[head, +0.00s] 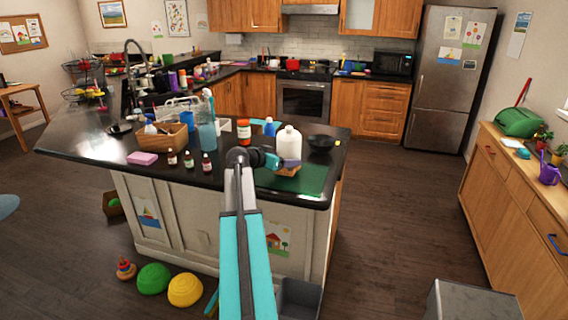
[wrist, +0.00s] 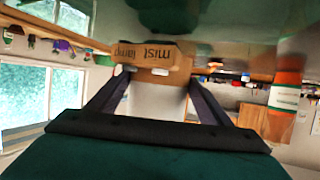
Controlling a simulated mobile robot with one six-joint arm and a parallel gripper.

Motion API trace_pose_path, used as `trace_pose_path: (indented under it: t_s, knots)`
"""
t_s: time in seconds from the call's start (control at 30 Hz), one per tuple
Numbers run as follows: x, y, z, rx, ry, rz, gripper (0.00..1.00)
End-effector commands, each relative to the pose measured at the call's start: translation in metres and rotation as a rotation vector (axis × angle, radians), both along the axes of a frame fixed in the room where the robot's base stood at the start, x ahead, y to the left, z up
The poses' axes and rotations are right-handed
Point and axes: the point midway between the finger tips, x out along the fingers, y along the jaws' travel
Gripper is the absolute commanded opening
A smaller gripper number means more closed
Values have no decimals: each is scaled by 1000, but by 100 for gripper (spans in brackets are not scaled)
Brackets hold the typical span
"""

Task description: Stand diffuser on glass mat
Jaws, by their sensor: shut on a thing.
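The diffuser (head: 289,143) is a white bottle-like body on a wooden base. My gripper (head: 272,160) is shut on its white body from the left in the head view. The wrist view is upside down; there the wooden base (wrist: 155,53) carries the words "mist lamp", and the white body (wrist: 155,100) is between the two dark fingers. The diffuser looks upright over the dark green glass mat (head: 310,183) at the counter's right end. The mat's glossy green surface (wrist: 185,17) fills the top of the wrist view. I cannot tell whether the base touches it.
A black bowl (head: 321,142) stands behind the diffuser to the right. An orange and white bottle (head: 243,131) and a blue bottle (head: 270,127) stand behind to the left. Small dark bottles (head: 189,160), a pink sponge (head: 142,158) and a basket (head: 165,136) are farther left.

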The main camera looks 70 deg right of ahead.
Motion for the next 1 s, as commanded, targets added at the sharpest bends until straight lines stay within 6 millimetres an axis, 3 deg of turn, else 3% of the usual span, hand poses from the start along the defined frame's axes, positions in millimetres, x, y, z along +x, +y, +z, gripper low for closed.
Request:
trace_pose_path:
  t_s: [0.3, 0.87, 0.9, 1.0]
  knots:
    - [0, 0, -18, -2, 1, 1, 36]
    - [1, 0, -23, -2, 1, 2, 36]
    - [1, 1, -24, 0, -1, 2, 74]
    - [1, 1, -23, 0, -1, 2, 91]
